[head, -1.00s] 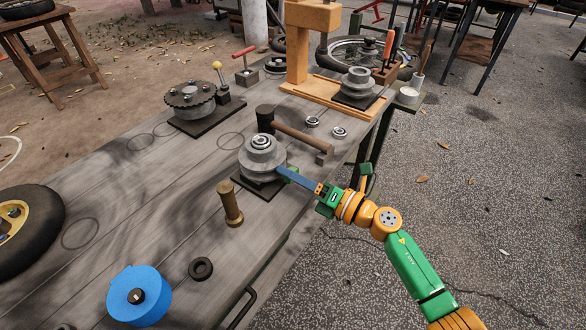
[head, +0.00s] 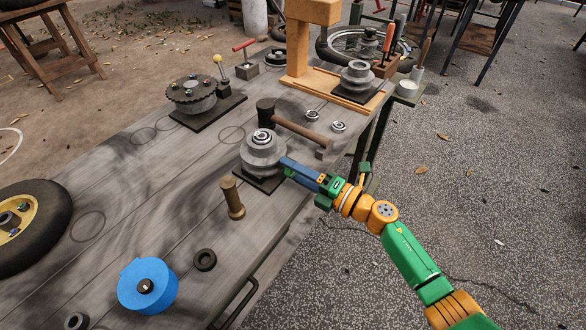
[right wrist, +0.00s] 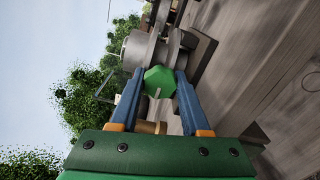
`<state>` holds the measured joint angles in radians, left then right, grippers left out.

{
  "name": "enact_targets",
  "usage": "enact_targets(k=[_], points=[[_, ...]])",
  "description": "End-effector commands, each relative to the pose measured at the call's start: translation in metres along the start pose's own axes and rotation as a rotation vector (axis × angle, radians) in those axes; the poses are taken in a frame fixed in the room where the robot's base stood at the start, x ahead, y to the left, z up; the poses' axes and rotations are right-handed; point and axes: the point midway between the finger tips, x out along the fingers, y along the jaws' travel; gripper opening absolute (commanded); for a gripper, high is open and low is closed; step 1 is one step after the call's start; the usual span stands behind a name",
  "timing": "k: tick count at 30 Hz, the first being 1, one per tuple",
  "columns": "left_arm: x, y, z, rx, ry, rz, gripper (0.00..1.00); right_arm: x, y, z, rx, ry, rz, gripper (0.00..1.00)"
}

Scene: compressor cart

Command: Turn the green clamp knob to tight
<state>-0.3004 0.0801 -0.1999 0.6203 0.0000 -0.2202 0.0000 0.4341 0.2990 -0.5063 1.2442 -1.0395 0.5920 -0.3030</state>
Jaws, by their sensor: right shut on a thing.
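The green clamp knob (right wrist: 160,80) is a faceted green piece with a pale line on its near face, on the side of a grey stepped pulley assembly (head: 262,150). The assembly stands on a dark base plate on the bench; its grey metal also shows in the right wrist view (right wrist: 140,48). My right gripper (right wrist: 162,84) has its two blue fingers on either side of the knob, shut on it. In the head view the right gripper (head: 286,164) reaches the pulley's right side, and the knob is mostly hidden by the fingers. My left gripper is not in view.
A hammer (head: 300,130) lies just behind the pulley. A wooden press frame (head: 312,40) stands behind. Open floor lies right of the bench.

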Motion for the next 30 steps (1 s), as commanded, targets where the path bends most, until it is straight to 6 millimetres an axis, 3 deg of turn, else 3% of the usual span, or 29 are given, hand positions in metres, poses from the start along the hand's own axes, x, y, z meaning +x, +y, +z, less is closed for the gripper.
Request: enact_targets(k=[6,7,10,23,26,30], points=[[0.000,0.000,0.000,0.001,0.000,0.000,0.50,0.000,0.000,-0.001,0.002,0.001,0.000,0.00],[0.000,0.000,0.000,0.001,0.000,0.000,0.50,0.000,0.000,-0.001,0.002,0.001,0.000,0.52],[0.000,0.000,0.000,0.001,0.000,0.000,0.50,0.000,0.000,-0.001,0.002,0.001,0.000,0.76],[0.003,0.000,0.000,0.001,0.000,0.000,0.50,0.000,-0.002,-0.001,-0.016,0.001,-0.001,0.76],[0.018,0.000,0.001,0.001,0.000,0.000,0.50,0.000,-0.007,-0.002,-0.169,0.000,0.001,0.76],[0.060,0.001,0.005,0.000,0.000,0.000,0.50,0.000,-0.016,-0.004,-0.661,-0.003,0.005,0.76]])
